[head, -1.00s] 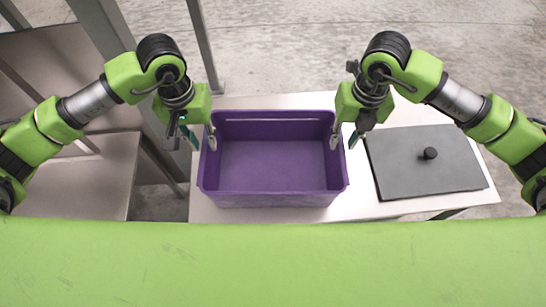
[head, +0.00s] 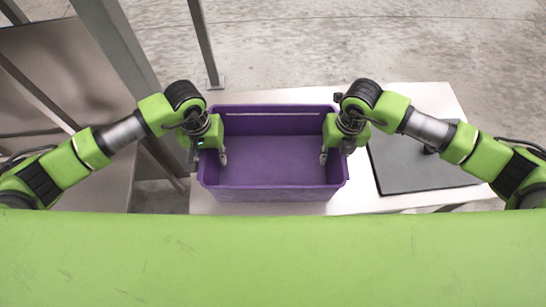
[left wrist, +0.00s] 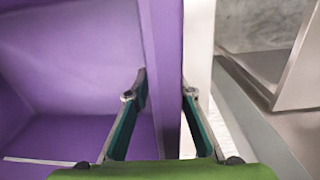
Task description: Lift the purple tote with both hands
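The purple tote (head: 270,194) stands upright on a white table. It is empty, with its floor and far wall showing. In the left wrist view, my left gripper's fingers (left wrist: 165,90) straddle the purple wall (left wrist: 167,60), spread, with a gap beside the rim. My right gripper (head: 324,157) is at the right side wall, one finger inside; its outer finger is hidden, so its grip is unclear.
A dark grey plate (head: 415,172) with a black knob lies on the white table (head: 440,100), right of the tote and partly under my right arm. A grey metal post (head: 203,45) rises behind the table's left end. Metal surfaces are at the left.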

